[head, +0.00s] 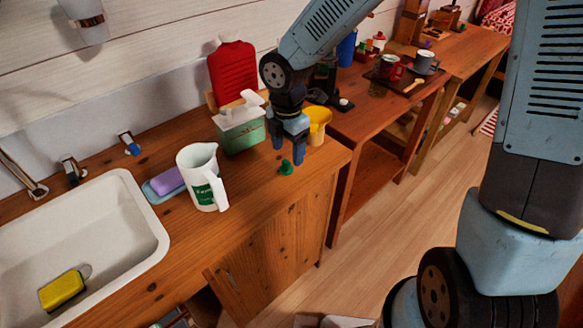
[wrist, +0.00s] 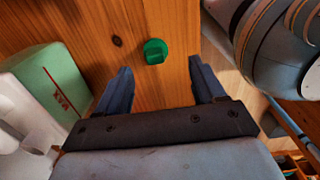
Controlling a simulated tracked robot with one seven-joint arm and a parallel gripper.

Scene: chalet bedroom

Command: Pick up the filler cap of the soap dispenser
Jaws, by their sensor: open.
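The filler cap (head: 286,167) is a small green piece lying on the wooden counter near its front edge. In the wrist view the green cap (wrist: 155,51) lies on bare wood ahead of the fingertips, roughly midway between them. My gripper (head: 288,155) is open and empty, above the counter just behind the cap. Its two blue fingers show apart in the wrist view (wrist: 160,78). The soap dispenser (head: 241,126), pale green with a white top, stands left of my gripper. Its green side also shows in the wrist view (wrist: 42,90).
A white jug (head: 203,178) stands left of the cap, beside a purple soap bar (head: 167,181) on a blue dish. A yellow cup (head: 317,124) stands close behind my gripper on the right. A white sink (head: 95,240) is at left. Counter in front of the cap ends soon.

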